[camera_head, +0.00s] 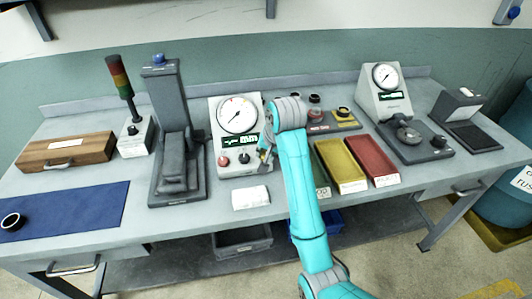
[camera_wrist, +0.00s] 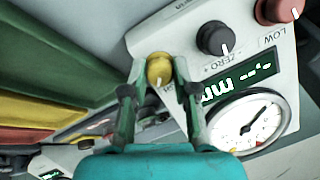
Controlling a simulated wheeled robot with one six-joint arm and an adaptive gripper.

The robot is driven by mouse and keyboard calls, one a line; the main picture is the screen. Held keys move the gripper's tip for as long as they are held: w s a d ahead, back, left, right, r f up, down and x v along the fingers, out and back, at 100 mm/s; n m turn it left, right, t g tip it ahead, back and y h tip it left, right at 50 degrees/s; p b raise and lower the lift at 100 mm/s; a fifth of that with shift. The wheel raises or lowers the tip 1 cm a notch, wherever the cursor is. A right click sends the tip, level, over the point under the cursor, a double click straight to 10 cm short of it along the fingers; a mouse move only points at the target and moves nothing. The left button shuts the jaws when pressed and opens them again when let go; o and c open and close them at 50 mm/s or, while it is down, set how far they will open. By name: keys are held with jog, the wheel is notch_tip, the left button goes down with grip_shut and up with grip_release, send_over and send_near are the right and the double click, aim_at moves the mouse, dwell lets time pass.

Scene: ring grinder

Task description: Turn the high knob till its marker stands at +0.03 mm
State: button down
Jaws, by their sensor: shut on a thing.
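The high knob (camera_wrist: 159,66) is yellow with a white marker line, which points toward my wrist in the wrist view. My gripper (camera_wrist: 160,74) is shut on it, one finger on each side. The gauge box (camera_wrist: 178,40) carries a round dial (camera_wrist: 246,121) and a green display (camera_wrist: 238,84) that seems to read dashes and "mm". In the head view the gauge box (camera_head: 214,128) stands mid-bench, and my gripper (camera_head: 265,153) is at its lower right, largely covering the high knob. The scale around the knob is too small to read.
A black ZERO knob (camera_wrist: 212,38) and a red LOW knob (camera_wrist: 276,9) sit beside the high knob. A column stand (camera_head: 168,100) is left of the box. A yellow tray (camera_head: 337,158) and a red tray (camera_head: 372,153) lie right of my arm.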

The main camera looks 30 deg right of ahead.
jog(key=shift+m, duration=0.7)
jog(key=c, duration=0.9)
grip_release()
